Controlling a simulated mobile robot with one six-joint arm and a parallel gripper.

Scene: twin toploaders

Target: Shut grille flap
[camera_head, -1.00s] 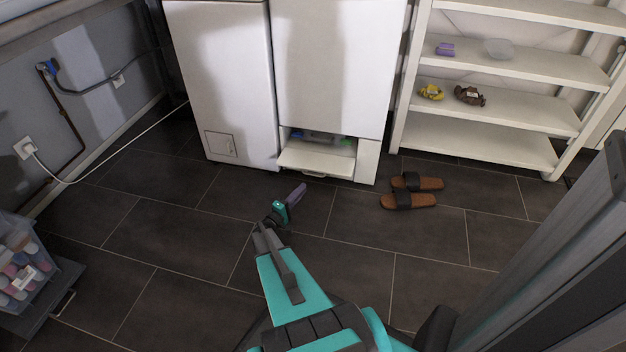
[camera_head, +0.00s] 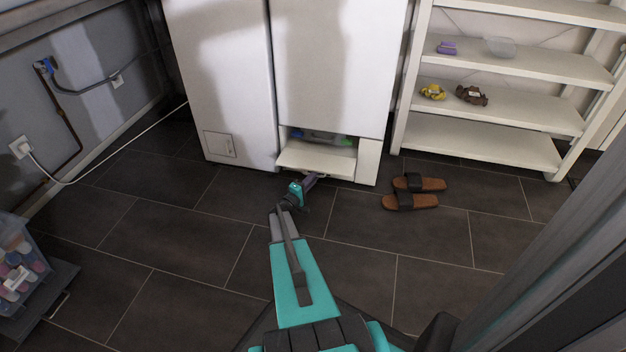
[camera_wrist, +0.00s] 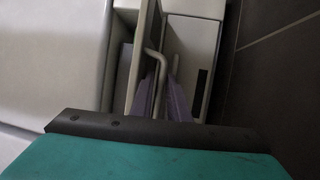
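The grille flap (camera_head: 316,159) is a pale panel at the bottom of the right white cabinet. It is folded down and out, and the recess above it shows blue and green items. My gripper (camera_head: 309,181) is low at the flap's front edge. In the wrist view, my gripper's two lilac fingers (camera_wrist: 163,98) are apart, with a thin bent metal handle (camera_wrist: 152,52) running down between them. I cannot tell whether either finger touches it. A pale panel edge (camera_wrist: 138,60), seemingly the flap's, lies just left of the handle.
The left white cabinet (camera_head: 222,75) has a small closed hatch. Brown sandals (camera_head: 412,193) lie on the dark tiles right of the flap. A white shelf unit (camera_head: 490,112) stands to the right, and a clear bin (camera_head: 22,262) is at lower left. The floor before the cabinets is mostly clear.

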